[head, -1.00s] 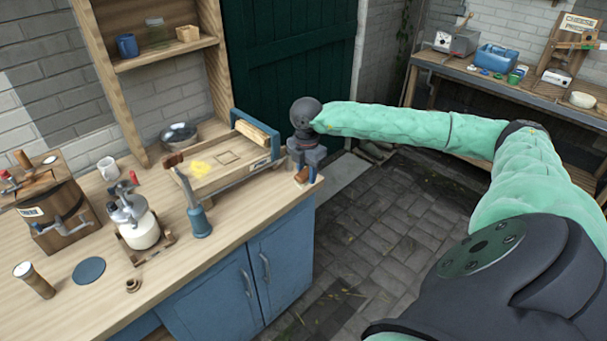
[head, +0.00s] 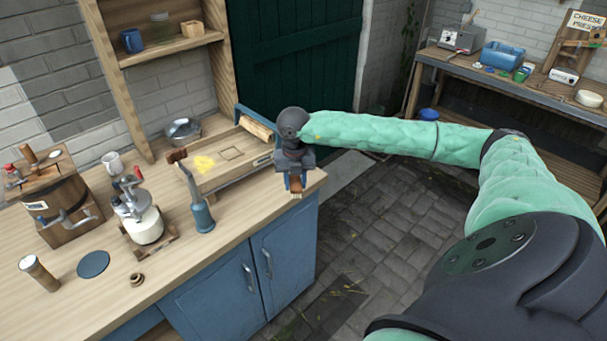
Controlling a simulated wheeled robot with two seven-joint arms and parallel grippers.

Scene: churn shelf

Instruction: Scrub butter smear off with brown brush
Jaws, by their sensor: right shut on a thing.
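The yellow butter smear (head: 204,163) lies on the left part of a shallow wooden tray (head: 222,180) on the counter. My right gripper (head: 294,180) is at the counter's right end, to the right of the tray and apart from the smear. It is shut on a small brown brush (head: 296,193), whose pale lower end points down near the counter edge. The fingers hide most of the brush, and I cannot tell whether it touches the counter. My left gripper is out of view.
A blue-handled tool (head: 199,203) stands at the tray's front left. A glass churn (head: 143,222), a wooden barrel churn (head: 60,205) and a white mug (head: 113,163) stand further left. A wooden roller (head: 257,128) lies at the tray's back.

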